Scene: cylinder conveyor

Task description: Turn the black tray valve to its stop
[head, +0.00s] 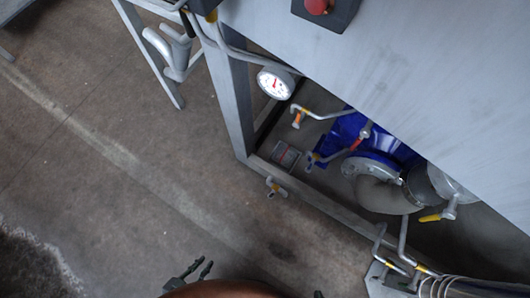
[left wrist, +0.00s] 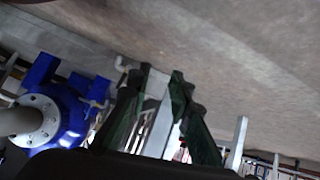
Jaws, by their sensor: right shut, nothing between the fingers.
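I cannot make out a black tray or pick out its valve in either view. Several small valves with orange or yellow marks show on the machine in the head view: an upper one (head: 298,116), a low one by the frame's foot (head: 274,187) and one with a yellow handle (head: 436,215). My left gripper (head: 193,272) is at the bottom edge of the head view, open and empty, over the floor and apart from the valves. Its spread dark fingers also show in the left wrist view (left wrist: 160,85). Only a small dark tip of my right gripper (head: 318,294) shows; it is shut and empty.
A grey machine frame (head: 228,110) and large panel (head: 410,70) fill the right. A dial gauge (head: 275,83), blue pump (head: 345,131) and curved pipe (head: 380,195) sit there. A red button (head: 317,5) is above. The floor (head: 110,170) at left is clear.

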